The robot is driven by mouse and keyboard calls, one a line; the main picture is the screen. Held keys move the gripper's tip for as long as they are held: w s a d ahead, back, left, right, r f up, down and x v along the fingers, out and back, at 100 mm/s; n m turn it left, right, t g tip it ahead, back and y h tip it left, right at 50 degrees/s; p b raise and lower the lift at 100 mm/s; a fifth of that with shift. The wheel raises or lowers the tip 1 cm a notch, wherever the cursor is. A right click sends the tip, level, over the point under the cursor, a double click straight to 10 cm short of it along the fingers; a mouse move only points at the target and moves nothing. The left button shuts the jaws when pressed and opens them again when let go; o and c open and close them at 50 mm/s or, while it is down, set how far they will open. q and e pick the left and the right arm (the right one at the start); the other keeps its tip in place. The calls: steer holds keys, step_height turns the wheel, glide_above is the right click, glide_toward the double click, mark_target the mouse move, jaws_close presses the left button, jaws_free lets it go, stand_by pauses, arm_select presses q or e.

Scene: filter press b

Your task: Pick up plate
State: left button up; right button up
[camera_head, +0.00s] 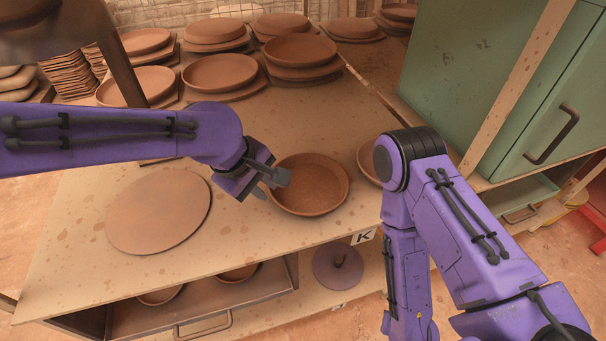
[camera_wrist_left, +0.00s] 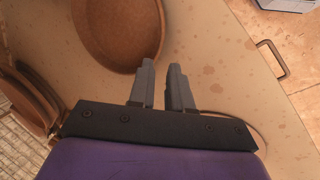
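A round brown clay plate (camera_head: 312,187) with a raised rim lies on the table, right of my left gripper (camera_head: 279,183). In the left wrist view the plate (camera_wrist_left: 118,32) is beyond the fingertips, up and to the left. The left gripper (camera_wrist_left: 162,68) has a gap between its two fingers and nothing in it. Its tips are close to the plate's near rim; I cannot tell whether they touch it. Another plate (camera_head: 367,165) is partly hidden behind my right arm. My right arm shows, but its gripper does not.
A flat round board (camera_head: 158,211) lies left on the table (camera_head: 75,235). Stacked plates (camera_head: 300,51) stand at the back. A green cabinet (camera_head: 480,60) stands at the right. Below are an open drawer (camera_head: 205,318) and a purple disc (camera_head: 338,268).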

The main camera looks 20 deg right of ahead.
mark_target(282, 204)
arm_select(q)
steer(key=x, duration=0.9)
steer(key=shift+s+d+f+p, duration=0.1)
steer(key=shift+d+p, duration=0.25)
steer(key=shift+p, duration=0.05)
jaws_close()
